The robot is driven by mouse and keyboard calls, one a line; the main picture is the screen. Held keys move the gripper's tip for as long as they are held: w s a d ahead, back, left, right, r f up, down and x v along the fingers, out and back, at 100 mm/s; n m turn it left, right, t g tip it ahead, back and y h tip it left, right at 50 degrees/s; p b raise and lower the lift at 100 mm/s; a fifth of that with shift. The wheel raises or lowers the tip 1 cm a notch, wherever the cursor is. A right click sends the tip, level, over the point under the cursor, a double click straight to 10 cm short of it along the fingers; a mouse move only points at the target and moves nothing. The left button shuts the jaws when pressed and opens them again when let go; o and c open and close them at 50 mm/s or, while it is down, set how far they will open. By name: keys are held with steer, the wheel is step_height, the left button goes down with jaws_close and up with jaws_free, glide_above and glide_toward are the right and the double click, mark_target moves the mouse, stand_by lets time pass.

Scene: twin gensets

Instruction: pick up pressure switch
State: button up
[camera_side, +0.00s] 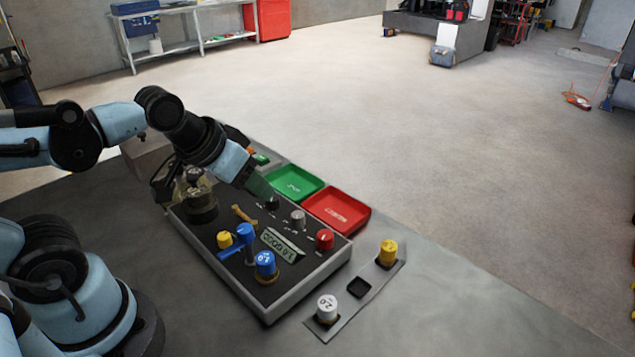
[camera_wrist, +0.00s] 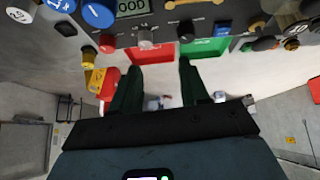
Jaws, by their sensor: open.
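My gripper (camera_side: 262,187) hangs over the back edge of the grey control box (camera_side: 270,307) in the side view, by a black knob (camera_side: 272,203). In the wrist view my gripper's (camera_wrist: 159,64) two dark green fingers are spread, with nothing between them. I cannot tell which part is the pressure switch. The box carries a silver knob (camera_side: 298,218), a red knob (camera_side: 324,240), a numeric display (camera_side: 283,245), a blue-handled part (camera_side: 245,232), a blue numbered cap (camera_side: 265,263) and a yellow knob (camera_side: 224,240). The silver knob also shows in the wrist view (camera_wrist: 146,38).
A green tray (camera_side: 294,181) and a red tray (camera_side: 337,210) stand behind the box. A grey plate (camera_side: 343,313) at right holds a white numbered cap (camera_side: 327,308) and a yellow cap (camera_side: 388,251). The tabletop right of the plate is clear.

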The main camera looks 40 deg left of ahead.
mark_target(264, 257)
steer(key=s+d+r+n+g+h, duration=0.1)
steer(key=s+d+r+n+g, duration=0.3)
steer(key=d+n+g, duration=0.55)
steer(key=shift+n+t, duration=0.55)
steer(key=shift+t, duration=0.4)
steer(key=shift+s+a+f, duration=0.15)
steer(key=shift+f, duration=1.85)
steer(key=shift+s+a+f, duration=0.1)
steer(key=shift+a+f, duration=0.05)
steer(key=shift+f, duration=1.9)
steer(key=shift+s+a+f, duration=0.15)
steer(key=shift+f, duration=1.85)
steer(key=shift+c, duration=0.4)
jaws_close()
steer(key=shift+r, duration=0.2)
